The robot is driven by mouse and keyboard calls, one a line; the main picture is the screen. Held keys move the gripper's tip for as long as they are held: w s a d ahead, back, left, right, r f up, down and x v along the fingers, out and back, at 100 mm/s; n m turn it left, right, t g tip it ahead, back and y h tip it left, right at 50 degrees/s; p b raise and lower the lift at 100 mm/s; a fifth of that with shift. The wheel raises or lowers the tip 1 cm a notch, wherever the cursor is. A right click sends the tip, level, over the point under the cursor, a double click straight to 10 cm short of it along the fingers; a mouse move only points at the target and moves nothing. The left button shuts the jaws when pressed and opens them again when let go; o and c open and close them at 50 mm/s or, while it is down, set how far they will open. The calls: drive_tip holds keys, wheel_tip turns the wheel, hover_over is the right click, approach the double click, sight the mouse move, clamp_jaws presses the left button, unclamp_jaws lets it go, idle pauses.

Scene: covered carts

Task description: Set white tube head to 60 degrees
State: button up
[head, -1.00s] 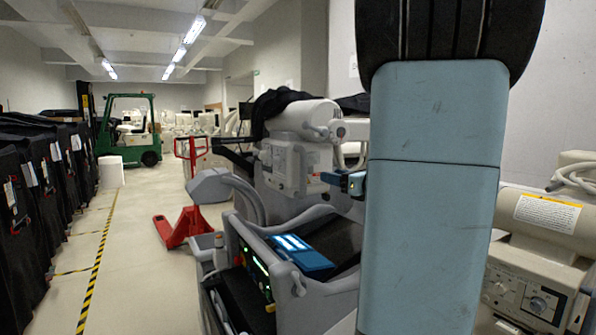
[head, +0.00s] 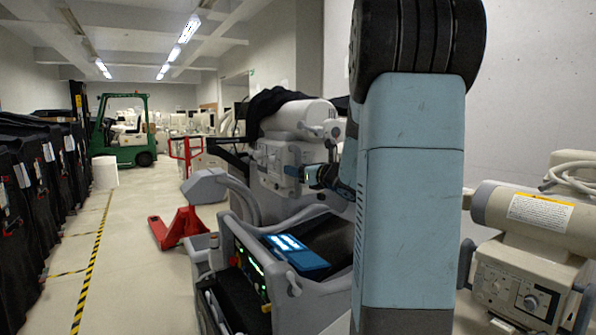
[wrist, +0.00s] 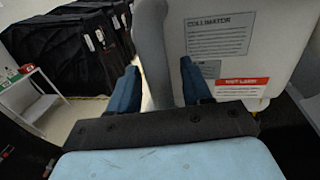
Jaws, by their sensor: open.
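The white tube head (head: 305,116) is a pale cylinder on the cart in the middle of the head view, with a box-shaped collimator (head: 279,166) below it. In the wrist view, the collimator's labelled white side (wrist: 235,55) is close ahead. My gripper (wrist: 160,78) is open, with blue fingers either side of a grey curved bar (wrist: 153,45) along the collimator's edge. I cannot tell whether the fingers touch it. In the head view, my gripper (head: 308,174) is at the collimator's right side. My arm hides part of the cart.
A beige tube head (head: 540,212) stands on another cart at right. A blue panel (head: 296,254) lies on the middle cart. A red pallet jack (head: 180,228) and green forklift (head: 125,130) are behind.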

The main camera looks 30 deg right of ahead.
clamp_jaws()
idle(0.5)
